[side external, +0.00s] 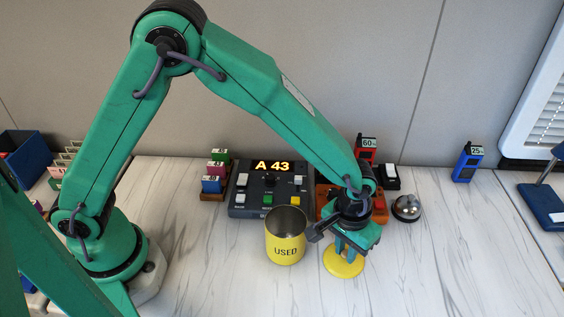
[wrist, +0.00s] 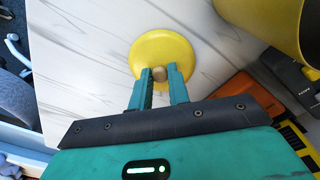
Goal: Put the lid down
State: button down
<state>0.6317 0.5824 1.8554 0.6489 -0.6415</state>
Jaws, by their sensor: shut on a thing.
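The lid is a yellow disc (side external: 343,264) with a small tan knob, seen right of the can in the side view. In the wrist view the lid (wrist: 163,52) lies beyond my fingertips, with its knob between them. My gripper (side external: 347,250) points down and is shut on the lid's knob. It also shows in the wrist view (wrist: 159,74). The lid is at or very near the white table; I cannot tell whether it touches. The yellow can (side external: 285,240) marked USED stands upright and open at the top, left of my gripper. Its side shows in the wrist view (wrist: 262,22).
A dark control box (side external: 240,205) with an A 43 display stands behind the can. An orange device (side external: 325,195) is behind my gripper. A silver bell (side external: 407,208) stands to its right. The table (side external: 450,260) is clear at the front right.

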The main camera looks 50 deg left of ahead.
jog(key=c, duration=1.3)
grip_release()
jog(key=shift+s+a+r, duration=0.1)
jog(key=shift+a+r, duration=0.05)
jog(key=shift+r, duration=1.85)
jog(key=shift+w+a+r, duration=0.1)
jog(key=shift+a+r, duration=0.05)
jog(key=shift+r, duration=1.85)
jog(key=shift+s+a+r, duration=0.1)
jog(key=shift+a+r, duration=0.05)
jog(key=shift+r, duration=1.85)
jog(key=shift+a+r, duration=0.1)
